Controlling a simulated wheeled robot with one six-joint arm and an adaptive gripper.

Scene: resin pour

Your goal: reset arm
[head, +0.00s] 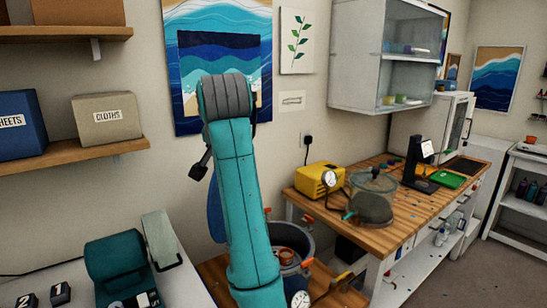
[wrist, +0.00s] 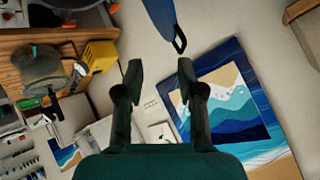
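My arm (head: 240,190) stands upright in the middle of the head view, teal with a dark grey joint at its top. It hides part of the wave picture and wall behind it. My gripper (wrist: 160,72) shows in the wrist view with its two dark fingers apart and nothing between them. Wall and a blue hanging thing (wrist: 165,18) lie beyond the fingers. In the head view, a dark part sticks out left of the arm, but I cannot tell whether the fingers are open there.
A wooden bench (head: 440,205) at the right holds a yellow pump (head: 318,180), a clear-lidded pot (head: 373,190) and a green tray (head: 447,179). A large pot (head: 292,240) stands behind the arm's base. Shelves (head: 75,155) with boxes are at the left. A wall cabinet (head: 385,55) hangs above the bench.

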